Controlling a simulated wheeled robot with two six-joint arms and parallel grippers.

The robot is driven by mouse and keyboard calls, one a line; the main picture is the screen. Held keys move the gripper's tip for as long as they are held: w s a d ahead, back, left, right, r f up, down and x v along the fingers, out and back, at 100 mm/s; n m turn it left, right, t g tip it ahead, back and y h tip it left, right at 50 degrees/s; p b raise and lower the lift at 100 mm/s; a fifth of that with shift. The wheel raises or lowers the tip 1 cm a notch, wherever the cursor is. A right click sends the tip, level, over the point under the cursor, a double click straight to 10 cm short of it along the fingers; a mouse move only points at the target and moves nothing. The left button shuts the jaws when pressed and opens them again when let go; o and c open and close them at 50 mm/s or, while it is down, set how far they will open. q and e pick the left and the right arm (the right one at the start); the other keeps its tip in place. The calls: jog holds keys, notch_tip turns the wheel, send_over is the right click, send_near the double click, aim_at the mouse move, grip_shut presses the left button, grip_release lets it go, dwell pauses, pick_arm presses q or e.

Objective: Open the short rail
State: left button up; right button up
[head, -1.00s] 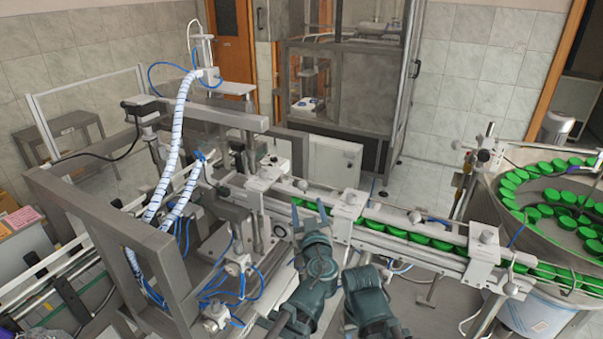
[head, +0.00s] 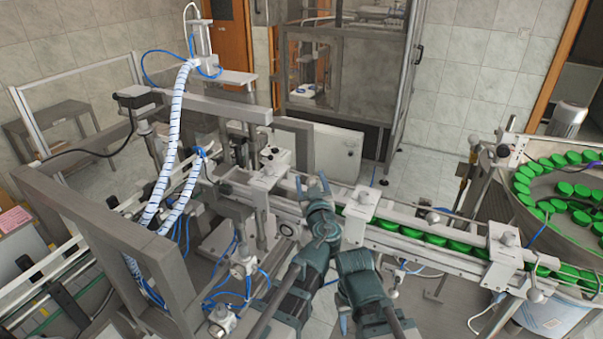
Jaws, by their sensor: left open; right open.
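The guide rail (head: 405,218) crosses the middle of the head view above a line of green caps (head: 435,239). A short rail section lies between two white clamp blocks, the left one (head: 262,184) and the right one (head: 362,203). My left gripper (head: 312,184) is open, its two fingertips pointing away from me at this short section. The fingers overlap the rail in the picture; I cannot tell whether they touch it. My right gripper (head: 352,264) is lower and to the right, in front of the conveyor; its fingers are not clearly visible.
A bowl feeder (head: 560,210) with many green caps stands at the right. A grey machine frame with a white spiral-wrapped hose (head: 174,140) and blue tubes fills the left. Another clamp block (head: 505,255) sits on the rail toward the feeder. Some floor is free behind the conveyor.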

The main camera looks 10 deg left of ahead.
pick_arm(q)
jog(key=shift+x, duration=0.85)
jog(key=shift+r, duration=0.1)
grip_shut()
dwell(0.7)
